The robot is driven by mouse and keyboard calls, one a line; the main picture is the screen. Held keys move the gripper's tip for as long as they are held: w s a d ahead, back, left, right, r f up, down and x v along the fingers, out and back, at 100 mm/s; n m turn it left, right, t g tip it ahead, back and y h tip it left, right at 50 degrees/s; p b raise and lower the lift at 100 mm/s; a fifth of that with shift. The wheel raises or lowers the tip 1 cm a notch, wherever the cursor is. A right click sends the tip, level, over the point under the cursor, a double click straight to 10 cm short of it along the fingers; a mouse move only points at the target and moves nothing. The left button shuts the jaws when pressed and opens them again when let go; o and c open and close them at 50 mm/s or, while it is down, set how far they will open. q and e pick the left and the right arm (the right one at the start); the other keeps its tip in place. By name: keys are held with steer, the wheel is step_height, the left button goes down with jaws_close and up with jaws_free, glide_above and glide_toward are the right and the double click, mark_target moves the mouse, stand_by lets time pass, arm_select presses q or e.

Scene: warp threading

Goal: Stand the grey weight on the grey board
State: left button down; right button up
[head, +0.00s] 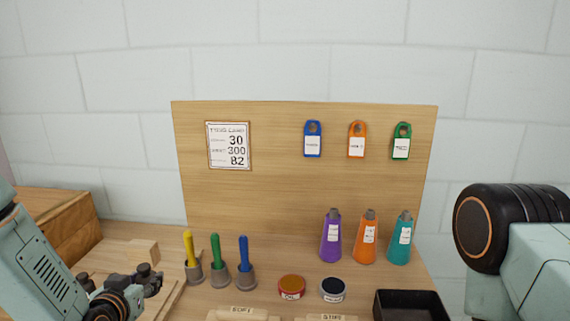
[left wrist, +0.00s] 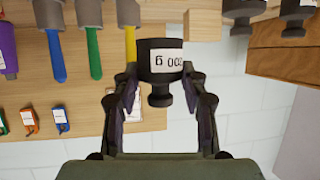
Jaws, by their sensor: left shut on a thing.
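A dark grey weight (left wrist: 160,58) with a white label, which seems to read 300 g upside down, sits between the fingers of my left gripper (left wrist: 160,95) in the left wrist view. The gripper is shut on it, with a finger on each side, and its knob points toward the palm. In the head view my left gripper (head: 125,288) is at the lower left, low over the table, partly hidden by its own arm. I cannot make out a grey board in either view. My right gripper is out of view; only my right arm shows at the right edge.
A wooden block (head: 143,250) stands behind the left gripper. Blue, green and yellow-handled tools (head: 217,255) stand in grey holders to its right. Two more dark weights (left wrist: 243,12) show at the wrist view's top right. A black tray (head: 410,292) is at front right.

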arm_select(q)
steer(key=shift+s+d+m+g+h+b, duration=1.55)
steer(key=shift+s+d+m+g+h, duration=1.35)
steer(key=shift+s+d+m+h, duration=3.75)
step_height(320, 180, down, 6)
steer(key=s+n+y, duration=0.1)
steer(key=s, duration=0.1)
steer(key=shift+s+d+r, duration=0.15)
steer(key=shift+s, duration=0.25)
